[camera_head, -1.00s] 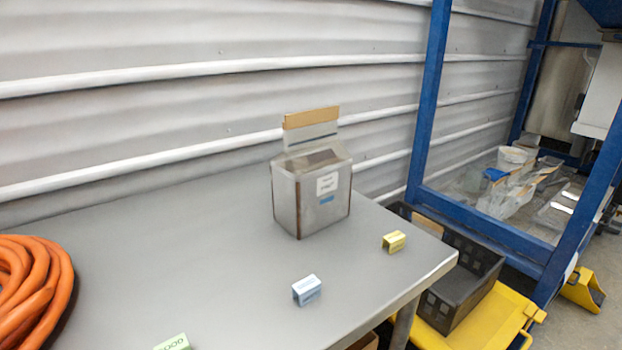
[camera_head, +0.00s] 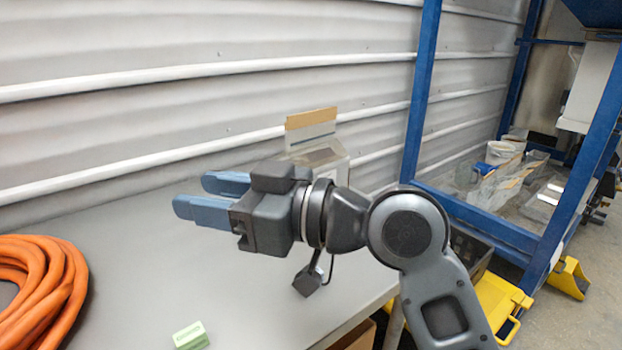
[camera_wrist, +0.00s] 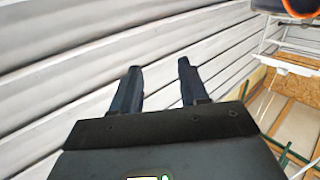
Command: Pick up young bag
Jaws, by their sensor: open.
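A grey, boxy bag-like container with a clear top and a tan strip (camera_head: 311,118) stands upright at the back of the grey table. My arm hides most of its body in the head view. I cannot read any label that marks it as the young bag. My gripper (camera_head: 190,194) is open and empty, in front of and left of this container, pointing left above the table. In the wrist view its two fingers (camera_wrist: 159,66) are apart with only the ribbed wall beyond them.
An orange hose coil (camera_head: 38,290) lies at the table's left. A small green block (camera_head: 190,335) lies near the front. A ribbed wall (camera_head: 180,60) is behind the table (camera_head: 120,260). A blue frame (camera_head: 421,95) and yellow parts (camera_head: 500,305) stand at the right.

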